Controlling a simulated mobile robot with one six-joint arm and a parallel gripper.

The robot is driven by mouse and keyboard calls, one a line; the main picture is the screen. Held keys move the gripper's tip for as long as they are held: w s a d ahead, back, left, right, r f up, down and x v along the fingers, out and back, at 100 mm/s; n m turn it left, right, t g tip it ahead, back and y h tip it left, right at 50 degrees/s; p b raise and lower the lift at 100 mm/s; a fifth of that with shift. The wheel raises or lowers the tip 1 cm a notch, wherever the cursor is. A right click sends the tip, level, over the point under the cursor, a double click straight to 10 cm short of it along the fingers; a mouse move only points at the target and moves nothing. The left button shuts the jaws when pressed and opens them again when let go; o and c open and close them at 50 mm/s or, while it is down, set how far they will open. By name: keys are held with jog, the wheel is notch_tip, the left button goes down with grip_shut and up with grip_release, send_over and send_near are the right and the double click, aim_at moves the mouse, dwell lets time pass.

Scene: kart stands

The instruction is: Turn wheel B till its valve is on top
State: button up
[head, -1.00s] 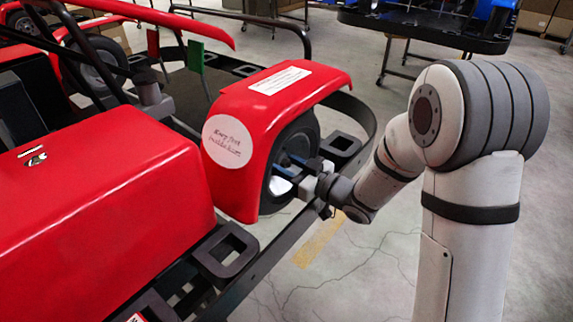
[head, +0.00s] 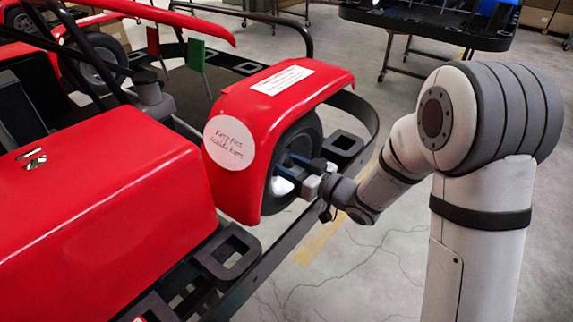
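A black-tyred wheel (head: 309,132) sits under the red fender (head: 290,102) of the red kart, mostly covered by the fender and by my gripper. I see no letter on it, so I cannot confirm that it is wheel B. Its valve is not visible. My gripper (head: 290,172) is at the wheel's outer face, reaching in from the right. Dark blue and white parts show at the gripper's tip. I cannot tell whether the fingers touch the wheel, or whether they are open or shut.
A black bumper rail (head: 372,115) curves around the wheel. The kart's red side body (head: 110,205) fills the left. A round white sign (head: 229,142) is on the fender. A wheeled black stand (head: 430,30) is at the back. Cracked concrete floor (head: 390,255) is clear at the right.

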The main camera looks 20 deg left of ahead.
jog(key=v, duration=0.7)
jog(key=shift+d, duration=0.35)
jog(key=shift+s, duration=0.1)
